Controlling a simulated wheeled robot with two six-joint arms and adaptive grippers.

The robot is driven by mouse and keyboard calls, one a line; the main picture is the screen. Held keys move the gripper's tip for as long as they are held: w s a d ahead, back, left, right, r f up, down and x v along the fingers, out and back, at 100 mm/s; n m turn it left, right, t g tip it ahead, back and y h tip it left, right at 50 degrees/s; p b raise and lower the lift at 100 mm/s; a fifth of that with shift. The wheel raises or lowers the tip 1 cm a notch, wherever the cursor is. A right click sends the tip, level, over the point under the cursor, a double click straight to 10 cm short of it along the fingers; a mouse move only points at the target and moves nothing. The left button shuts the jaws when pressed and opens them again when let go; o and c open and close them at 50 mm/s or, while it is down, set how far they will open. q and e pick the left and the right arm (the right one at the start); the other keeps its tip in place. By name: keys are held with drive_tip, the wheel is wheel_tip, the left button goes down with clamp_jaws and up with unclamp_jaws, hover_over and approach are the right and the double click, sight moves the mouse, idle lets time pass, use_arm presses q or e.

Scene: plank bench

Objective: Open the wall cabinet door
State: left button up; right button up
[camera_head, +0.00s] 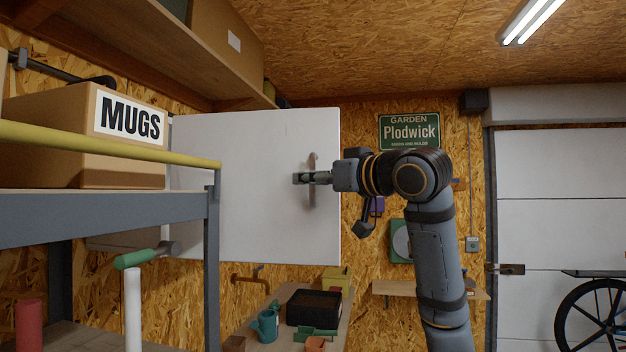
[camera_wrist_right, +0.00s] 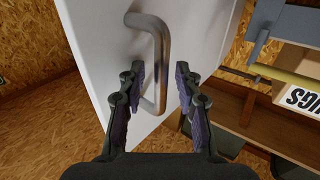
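The white cabinet door (camera_head: 240,190) shows as a broad flat panel in the middle left of the head view. It appears to stand out from the left wall; the cabinet's inside is hidden. Its metal bar handle (camera_head: 312,160) is upright near the right edge. My right gripper (camera_head: 300,178) is at the handle. In the right wrist view, the handle (camera_wrist_right: 160,50) runs between the parted fingers of the gripper (camera_wrist_right: 157,85), with gaps visible beside the bar. The door (camera_wrist_right: 100,30) also shows there. My left gripper is not in view.
A shelf rack (camera_head: 100,207) with a MUGS box (camera_head: 50,135) stands in front of the door's left part. Below are a teal watering can (camera_head: 266,322) and a dark tray (camera_head: 314,306) on a bench. A wooden shelf (camera_head: 385,288) lies right of the door.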

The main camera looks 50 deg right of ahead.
wheel_tip(320, 180, up, 10)
drive_tip(key=shift+a+f, duration=0.15)
drive_tip(key=shift+f, duration=0.05)
drive_tip(key=shift+s+r, duration=0.1)
drive_tip(key=shift+r, duration=0.15)
drive_tip(key=shift+d, duration=0.2)
drive_tip(key=shift+f, duration=0.1)
